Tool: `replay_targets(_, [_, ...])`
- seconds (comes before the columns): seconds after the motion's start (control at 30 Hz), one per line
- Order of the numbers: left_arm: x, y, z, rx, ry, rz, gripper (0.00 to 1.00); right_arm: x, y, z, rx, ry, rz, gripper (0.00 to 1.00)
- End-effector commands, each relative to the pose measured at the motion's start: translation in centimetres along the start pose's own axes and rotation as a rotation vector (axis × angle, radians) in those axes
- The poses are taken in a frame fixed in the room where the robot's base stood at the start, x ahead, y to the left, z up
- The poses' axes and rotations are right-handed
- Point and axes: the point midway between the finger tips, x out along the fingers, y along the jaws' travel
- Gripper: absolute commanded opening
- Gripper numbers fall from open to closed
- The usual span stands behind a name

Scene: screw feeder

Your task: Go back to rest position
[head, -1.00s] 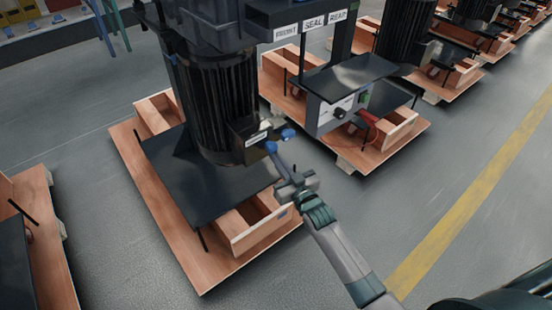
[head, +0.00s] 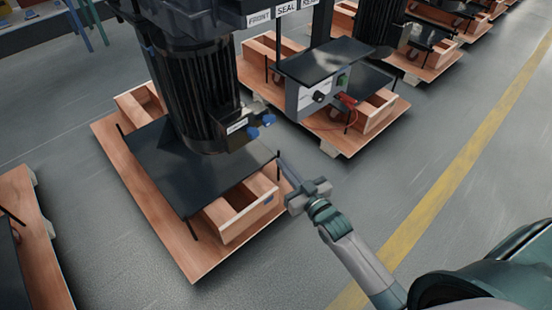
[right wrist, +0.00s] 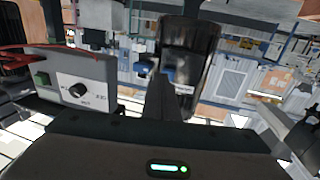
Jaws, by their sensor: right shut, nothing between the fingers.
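My right gripper (head: 283,164) is shut and empty in the head view. It points up and left, in the gap between the near screw feeder and the control box. Its shut fingers also show in the right wrist view (right wrist: 162,100). The near screw feeder (head: 195,95) is a dark ribbed cylinder over a black plate. Blue knobs (head: 262,125) stick out of its side, apart from my fingertips. A grey control box (head: 318,97) with a dial stands to the right; it also shows in the right wrist view (right wrist: 80,88). My left gripper is not in view.
The near feeder stands on a wooden pallet (head: 195,260) with an open wooden box (head: 240,208) in front. More pallets with machines stand at the back right. Another pallet (head: 40,240) is at the left edge. Floor along the yellow line (head: 440,200) is clear.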

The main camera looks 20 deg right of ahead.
Motion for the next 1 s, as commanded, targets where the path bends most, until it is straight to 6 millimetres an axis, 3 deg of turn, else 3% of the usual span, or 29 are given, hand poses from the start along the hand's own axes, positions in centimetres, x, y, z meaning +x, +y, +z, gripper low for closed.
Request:
replay_targets(0.2, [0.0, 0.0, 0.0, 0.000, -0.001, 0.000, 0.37, -0.9, 0.2, 0.0, 0.000, 0.000, 0.000, 0.00])
replay_targets(0.77, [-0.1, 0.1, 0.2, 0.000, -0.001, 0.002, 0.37, -0.9, 0.2, 0.2, 0.001, -0.006, 0.001, 0.00])
replay_targets(0.87, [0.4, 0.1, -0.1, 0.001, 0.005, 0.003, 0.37, -1.1, 0.0, 1.1, 0.002, -0.034, 0.003, 0.00])
replay_targets(1.0, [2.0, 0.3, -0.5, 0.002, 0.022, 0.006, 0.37, -2.2, -0.4, 4.5, 0.004, -0.129, 0.010, 0.00])
